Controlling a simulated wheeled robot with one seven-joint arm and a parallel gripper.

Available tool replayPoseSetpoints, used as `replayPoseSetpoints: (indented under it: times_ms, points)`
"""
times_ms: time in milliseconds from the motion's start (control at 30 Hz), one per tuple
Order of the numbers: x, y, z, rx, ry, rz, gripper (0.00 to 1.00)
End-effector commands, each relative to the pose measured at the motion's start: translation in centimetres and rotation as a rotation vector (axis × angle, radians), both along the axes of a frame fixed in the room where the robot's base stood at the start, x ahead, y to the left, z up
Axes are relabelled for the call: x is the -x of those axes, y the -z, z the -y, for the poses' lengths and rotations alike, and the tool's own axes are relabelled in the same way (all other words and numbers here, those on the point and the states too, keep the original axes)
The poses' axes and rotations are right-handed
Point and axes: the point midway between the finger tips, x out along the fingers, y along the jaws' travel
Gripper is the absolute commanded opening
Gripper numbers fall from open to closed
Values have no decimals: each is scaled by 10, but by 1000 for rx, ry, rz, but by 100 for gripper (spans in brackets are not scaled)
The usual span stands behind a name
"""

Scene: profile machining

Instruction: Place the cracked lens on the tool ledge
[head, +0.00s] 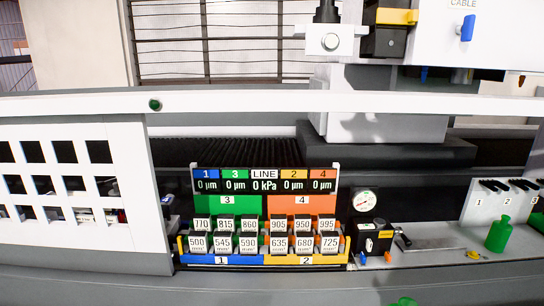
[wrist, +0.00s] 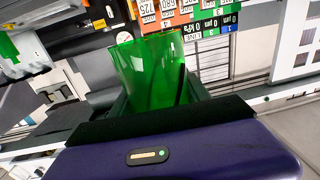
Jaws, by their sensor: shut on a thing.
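In the wrist view a green see-through piece (wrist: 150,68), which looks like the lens, stands up between the dark fingers of my gripper (wrist: 155,98). My gripper is shut on it. I cannot make out a crack. My gripper is not clearly visible in the head view; a small green patch (head: 403,301) shows at its bottom edge, and I cannot tell what it is. A grey ledge (head: 440,257), likely the tool ledge, runs along the machine at the right.
A green bottle-shaped object (head: 497,234) stands on the ledge near numbered slots (head: 480,201). A black box with a gauge (head: 365,201) stands left of it. A rack of numbered blocks (head: 263,260) sits at the centre.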

Motion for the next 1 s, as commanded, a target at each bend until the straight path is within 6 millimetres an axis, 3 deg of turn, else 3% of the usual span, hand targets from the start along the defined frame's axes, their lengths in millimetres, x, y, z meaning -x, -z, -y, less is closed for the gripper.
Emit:
replayPoseSetpoints:
  times_ms: [33,100,567,1000]
  points:
    - [6,30,-3,-3,0,-15,0]
    - [12,62,-3,-2,6,-14,0]
    - [40,208,-2,5,44,-6,0]
    - [54,285,0,1,70,0,0]
